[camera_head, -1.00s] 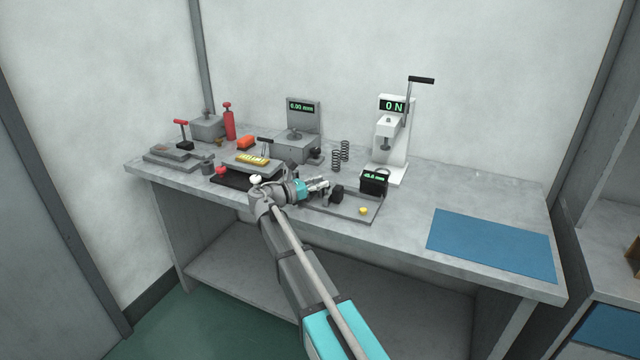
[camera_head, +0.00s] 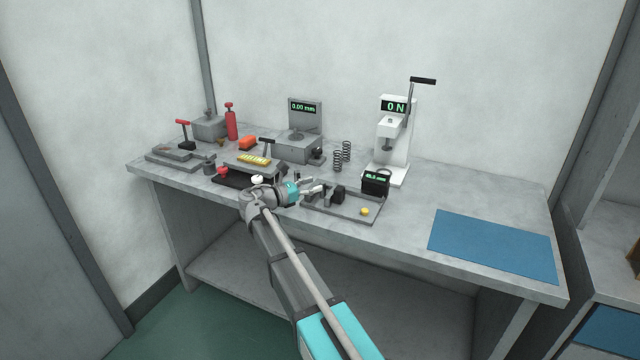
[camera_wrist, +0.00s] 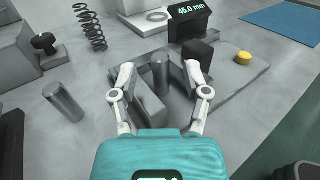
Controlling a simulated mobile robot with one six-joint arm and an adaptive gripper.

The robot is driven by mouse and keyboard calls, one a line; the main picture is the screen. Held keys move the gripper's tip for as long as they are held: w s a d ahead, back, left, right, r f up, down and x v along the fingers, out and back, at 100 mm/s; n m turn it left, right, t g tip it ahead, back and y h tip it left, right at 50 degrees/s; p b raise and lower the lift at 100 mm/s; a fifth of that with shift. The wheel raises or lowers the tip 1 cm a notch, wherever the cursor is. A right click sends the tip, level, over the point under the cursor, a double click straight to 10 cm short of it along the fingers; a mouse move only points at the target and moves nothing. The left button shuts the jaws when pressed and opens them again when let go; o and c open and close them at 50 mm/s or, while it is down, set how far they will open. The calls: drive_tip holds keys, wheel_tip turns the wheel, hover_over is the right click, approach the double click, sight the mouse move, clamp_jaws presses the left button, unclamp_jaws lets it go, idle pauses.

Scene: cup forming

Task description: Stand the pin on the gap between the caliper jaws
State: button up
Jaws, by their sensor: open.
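The caliper has a grey base plate (camera_head: 345,212) on the bench, with a dark jaw block (camera_head: 338,193) and a display (camera_wrist: 190,10) reading 45.0 mm. In the wrist view a grey jaw (camera_wrist: 150,108) is at left and the dark block (camera_wrist: 198,52) at right. A grey cylindrical pin (camera_wrist: 161,72) stands upright between them, over the gap; its foot is hard to make out. My gripper (camera_wrist: 160,70) is open, with one finger on each side of the pin and apart from it. In the head view my gripper (camera_head: 318,188) is beside the jaws and the pin is unclear.
Another grey cylinder (camera_wrist: 64,102) stands on the bench left of my gripper. Springs (camera_head: 342,157), a press (camera_head: 391,140) and a gauge (camera_head: 303,135) stand behind. A yellow knob (camera_head: 364,211) is on the plate. The bench near the blue mat (camera_head: 492,245) is clear.

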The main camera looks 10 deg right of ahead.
drive_tip(key=v, duration=0.9)
